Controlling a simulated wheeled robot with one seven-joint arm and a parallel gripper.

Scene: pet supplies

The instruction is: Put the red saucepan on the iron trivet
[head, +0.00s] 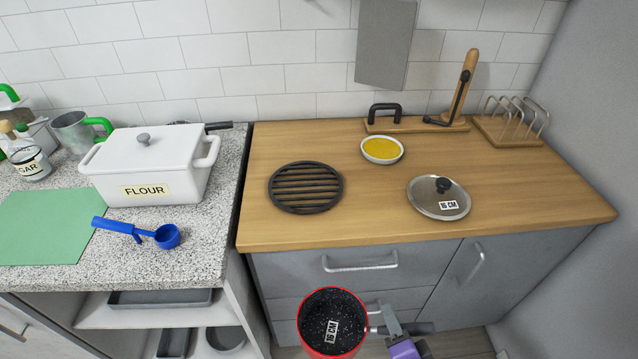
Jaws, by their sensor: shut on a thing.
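The red saucepan (332,321) has a dark speckled inside with a "16 CM" label. It is at the bottom middle of the head view, in front of the wooden counter's edge and off the counter. My gripper (376,320) is shut at the pan's right side, where the handle is; the fingers partly hide the handle. The iron trivet (306,188) is a round black slatted grate lying on the left part of the wooden counter, with nothing on it. The pan is well apart from it.
A glass lid (438,199) lies right of the trivet, and a bowl of yellow contents (382,150) stands behind. A wooden rack (508,130) is at back right. The wooden counter (350,228) is bare along its front. A white flour box (150,165) and blue scoop (166,236) sit left.

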